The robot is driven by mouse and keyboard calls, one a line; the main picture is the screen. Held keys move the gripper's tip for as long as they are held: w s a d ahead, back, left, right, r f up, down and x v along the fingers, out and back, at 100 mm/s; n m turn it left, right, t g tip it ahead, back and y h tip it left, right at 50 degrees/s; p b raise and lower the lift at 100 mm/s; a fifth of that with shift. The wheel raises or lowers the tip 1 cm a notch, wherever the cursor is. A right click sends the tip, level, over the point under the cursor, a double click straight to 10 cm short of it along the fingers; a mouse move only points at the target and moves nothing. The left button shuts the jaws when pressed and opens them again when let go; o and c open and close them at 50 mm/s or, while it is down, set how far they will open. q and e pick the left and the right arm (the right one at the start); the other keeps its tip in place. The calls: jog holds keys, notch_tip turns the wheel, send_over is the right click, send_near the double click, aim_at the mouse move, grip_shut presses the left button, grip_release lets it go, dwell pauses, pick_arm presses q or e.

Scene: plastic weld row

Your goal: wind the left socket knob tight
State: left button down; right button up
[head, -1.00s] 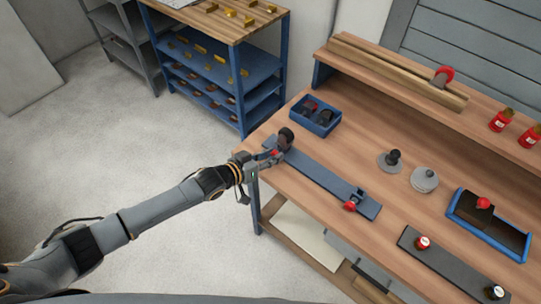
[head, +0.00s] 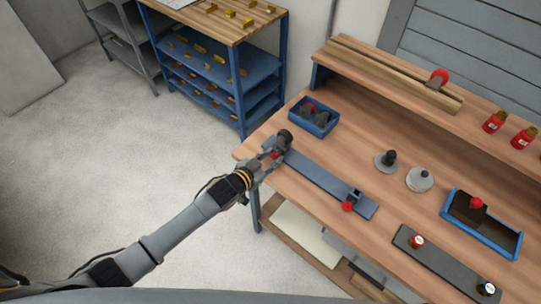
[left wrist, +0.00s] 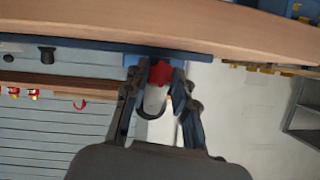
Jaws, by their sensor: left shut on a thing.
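A blue-grey rail (head: 325,178) lies along the left part of the bench. At its left end is the left socket, with a dark round piece (head: 285,136) at it. The red left socket knob (head: 274,155) shows between the fingers of my left gripper (head: 270,154), which is shut on it. In the left wrist view the red lobed knob (left wrist: 160,73) sits between both fingertips. The socket behind it is largely hidden. At the rail's right end is another socket with a red knob (head: 347,206), untouched. My right gripper is not in view.
A blue bin (head: 331,130) with dark parts stands behind the rail's left end. Two round grey pieces (head: 419,179) stand to the right of it. A blue tray (head: 510,245) and a dark plate (head: 430,252) lie at the right. Floor left of the bench is clear.

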pick_arm(q)
jog(key=shift+m+y, duration=0.3)
jog(key=shift+m, duration=0.3)
jog(key=shift+d+t, duration=0.1)
jog(key=shift+t, duration=0.2)
jog(key=c, duration=1.1)
grip_release()
jog(key=shift+s, duration=0.15)
jog(key=v, duration=1.2)
